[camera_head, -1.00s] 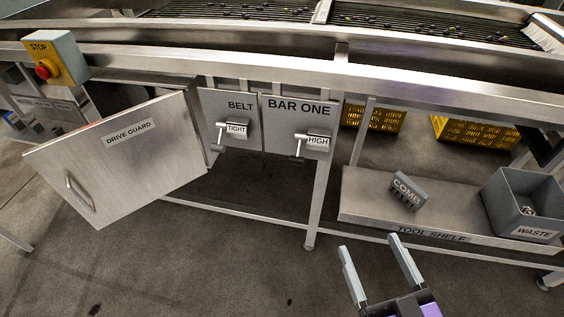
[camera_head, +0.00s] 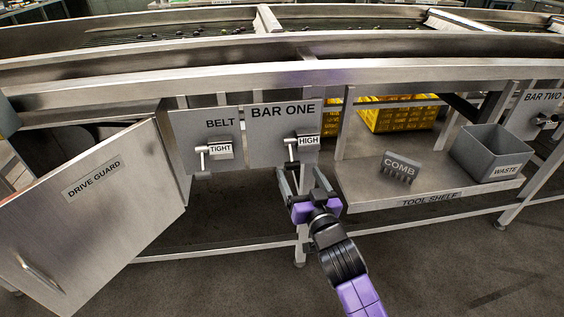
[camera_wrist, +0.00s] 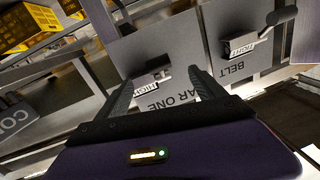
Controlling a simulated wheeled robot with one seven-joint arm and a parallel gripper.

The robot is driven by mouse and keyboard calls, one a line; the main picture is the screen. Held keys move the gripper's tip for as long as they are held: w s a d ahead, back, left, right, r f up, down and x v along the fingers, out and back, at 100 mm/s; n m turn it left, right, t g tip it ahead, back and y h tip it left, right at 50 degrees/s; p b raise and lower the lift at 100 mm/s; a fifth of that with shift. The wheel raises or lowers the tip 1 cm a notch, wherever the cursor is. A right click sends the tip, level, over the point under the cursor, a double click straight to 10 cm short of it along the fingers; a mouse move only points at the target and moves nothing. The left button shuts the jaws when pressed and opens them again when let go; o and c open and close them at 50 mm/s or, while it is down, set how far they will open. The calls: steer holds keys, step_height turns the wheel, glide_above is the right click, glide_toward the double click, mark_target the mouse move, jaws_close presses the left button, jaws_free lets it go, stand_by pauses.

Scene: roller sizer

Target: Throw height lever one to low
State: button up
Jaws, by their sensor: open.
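The height lever on the BAR ONE plate (camera_head: 270,152) has a short silver handle (camera_head: 291,147) beside a tag that reads HIGH (camera_head: 308,141). My gripper (camera_head: 301,175) is open and empty, just below that lever and in front of the plate. In the wrist view, the lever's tag (camera_wrist: 146,87) shows upside down between the two open fingers (camera_wrist: 161,88). The fingers appear apart from the handle, though the exact gap is hard to tell.
Left of it is the BELT lever, tagged TIGHT (camera_head: 220,149). The drive guard door (camera_head: 95,215) hangs open at the left. A tool shelf (camera_head: 375,190) at the right holds a comb block (camera_head: 400,167) and a waste bin (camera_head: 487,158). Yellow crates (camera_head: 400,115) stand behind.

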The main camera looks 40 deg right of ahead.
mark_target(294, 164)
steer(key=shift+x, duration=3.9)
jaws_close()
